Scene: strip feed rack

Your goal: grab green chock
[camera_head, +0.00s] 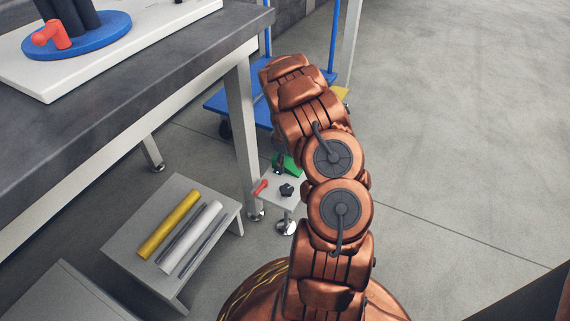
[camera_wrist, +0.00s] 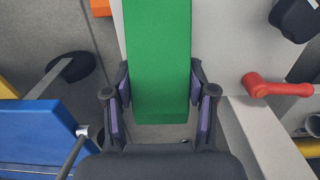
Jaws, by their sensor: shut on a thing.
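The green chock (camera_wrist: 159,62) is a long green block in the middle of the wrist view, between the two fingers of my gripper (camera_wrist: 160,105). The fingers have purple pads and press on its sides near its close end. In the head view the green chock (camera_head: 291,166) shows at the edge of a small grey stand (camera_head: 283,189), partly hidden behind my arm. My gripper is mostly hidden there. I cannot tell whether the chock touches the stand.
A red handle (camera_head: 261,186) and a black knob (camera_head: 286,190) are on the small stand. A low table (camera_head: 130,250) holds yellow, white and grey bars. A blue cart (camera_head: 228,105) stands behind, and a long workbench (camera_head: 130,75) is at left. Floor at right is clear.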

